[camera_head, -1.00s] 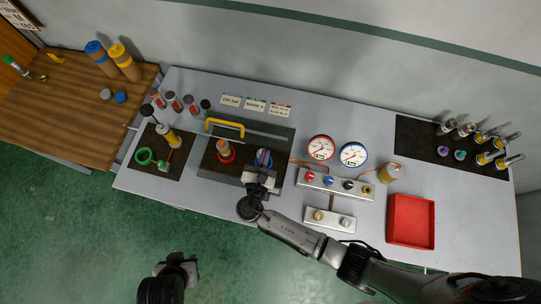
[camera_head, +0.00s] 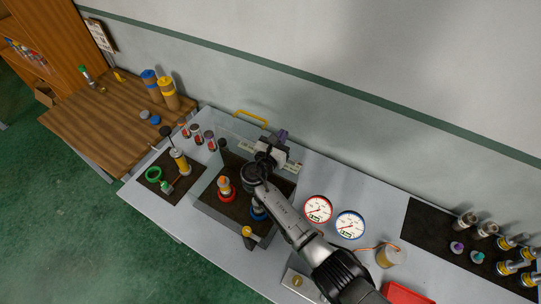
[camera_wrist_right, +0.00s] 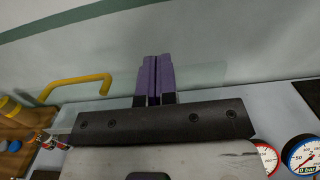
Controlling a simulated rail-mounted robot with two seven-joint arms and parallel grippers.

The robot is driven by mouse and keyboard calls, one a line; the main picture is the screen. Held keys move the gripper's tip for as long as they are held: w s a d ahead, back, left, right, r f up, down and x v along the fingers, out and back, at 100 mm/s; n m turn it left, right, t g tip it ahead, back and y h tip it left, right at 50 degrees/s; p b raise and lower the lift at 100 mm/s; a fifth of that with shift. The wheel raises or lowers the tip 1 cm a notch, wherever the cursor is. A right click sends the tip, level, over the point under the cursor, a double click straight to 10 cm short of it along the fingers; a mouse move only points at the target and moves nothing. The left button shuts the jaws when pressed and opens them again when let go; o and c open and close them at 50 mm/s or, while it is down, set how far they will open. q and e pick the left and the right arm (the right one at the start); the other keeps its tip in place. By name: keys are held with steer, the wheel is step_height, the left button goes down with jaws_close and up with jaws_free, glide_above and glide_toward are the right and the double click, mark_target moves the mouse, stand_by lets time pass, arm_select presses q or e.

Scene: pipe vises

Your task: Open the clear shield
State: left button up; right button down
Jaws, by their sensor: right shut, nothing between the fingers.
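The clear shield (camera_head: 228,129) is a faint see-through panel at the back of the dark vise station (camera_head: 225,212). It appears raised near the wall, with a yellow handle (camera_head: 250,117) along its top edge; its exact tilt is hard to tell. The handle also shows at the left of the right wrist view (camera_wrist_right: 75,84). My right gripper (camera_head: 282,136) is shut and empty, with its purple fingertips (camera_wrist_right: 152,80) together. It is over the rear of the station, to the right of the handle and apart from it. My left gripper is out of view.
A red-ringed vise (camera_head: 226,195) and a blue-ringed vise (camera_head: 258,210) stand in the station. Gauges (camera_head: 318,208) are to the right, partly beside my right arm. A dark mat (camera_head: 150,185) with a green ring lies left. The wall is close behind.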

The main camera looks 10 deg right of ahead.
steer(key=shift+b+x, duration=0.4)
steer(key=shift+x, duration=1.35)
steer(key=shift+f, duration=0.15)
steer(key=b+v, duration=0.2)
steer(key=v, duration=1.1)
steer(key=shift+s+a, duration=0.25)
steer(key=shift+s, duration=0.1)
